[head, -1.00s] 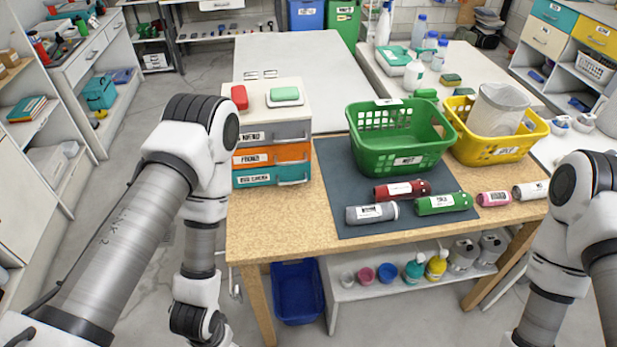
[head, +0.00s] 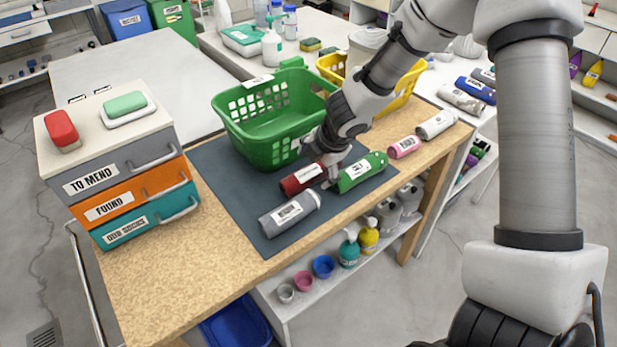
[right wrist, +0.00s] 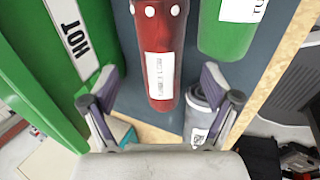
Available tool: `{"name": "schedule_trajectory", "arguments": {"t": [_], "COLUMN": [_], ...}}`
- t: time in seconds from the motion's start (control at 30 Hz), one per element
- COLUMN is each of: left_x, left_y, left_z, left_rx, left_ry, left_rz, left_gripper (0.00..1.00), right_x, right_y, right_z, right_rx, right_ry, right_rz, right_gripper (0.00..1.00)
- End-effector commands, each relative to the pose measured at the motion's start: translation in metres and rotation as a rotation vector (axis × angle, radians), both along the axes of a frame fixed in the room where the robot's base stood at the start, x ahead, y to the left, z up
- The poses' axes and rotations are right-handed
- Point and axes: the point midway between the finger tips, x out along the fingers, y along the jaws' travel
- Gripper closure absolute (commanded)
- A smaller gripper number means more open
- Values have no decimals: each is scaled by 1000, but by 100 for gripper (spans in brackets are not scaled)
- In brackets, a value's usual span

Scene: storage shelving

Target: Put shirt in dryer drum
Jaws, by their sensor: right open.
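I cannot make out a shirt or a dryer drum in these views. A red labelled cylinder (head: 302,179) lies on the dark mat (head: 222,168), between a grey one (head: 289,214) and a green one (head: 362,172). My right gripper (head: 326,170) is low over the red cylinder. In the right wrist view the red cylinder (right wrist: 162,60) lies between and beyond the open fingers (right wrist: 160,85), with no grip on it. The grey cylinder (right wrist: 196,118) is partly behind the right-hand finger. My left gripper is out of view.
A green basket (head: 262,135) stands just behind the cylinders, close to my right gripper. A yellow basket (head: 405,85) is partly behind my arm. Pink (head: 405,147) and white (head: 437,124) cylinders lie at right. A drawer stack (head: 120,185) stands at left; bare tabletop (head: 150,280) lies in front.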

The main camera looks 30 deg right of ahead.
Motion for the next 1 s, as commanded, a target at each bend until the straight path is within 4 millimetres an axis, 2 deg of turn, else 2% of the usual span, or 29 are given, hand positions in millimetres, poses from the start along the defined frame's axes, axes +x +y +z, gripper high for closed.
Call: {"name": "schedule_trajectory", "arguments": {"t": [0.03,0.1,0.37,0.47,0.6,0.63,0.87,1.0], "left_x": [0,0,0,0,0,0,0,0], "left_y": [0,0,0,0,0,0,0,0], "left_z": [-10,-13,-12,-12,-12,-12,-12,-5], "left_rx": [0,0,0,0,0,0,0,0], "left_ry": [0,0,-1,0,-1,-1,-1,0], "left_rz": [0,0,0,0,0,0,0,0], "left_gripper": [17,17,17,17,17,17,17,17], "right_x": [3,7,10,10,10,10,9,9], "right_y": [-1,0,1,1,1,1,1,1], "right_z": [-16,-24,-25,-26,-26,-26,-26,-17], "right_rx": [-1,-1,2,2,2,2,3,4], "right_ry": [2,3,2,2,3,3,4,4], "right_rz": [1,1,-1,-1,-1,-1,-1,-1], "right_gripper": [13,13,13,44,94,100,100,100]}}
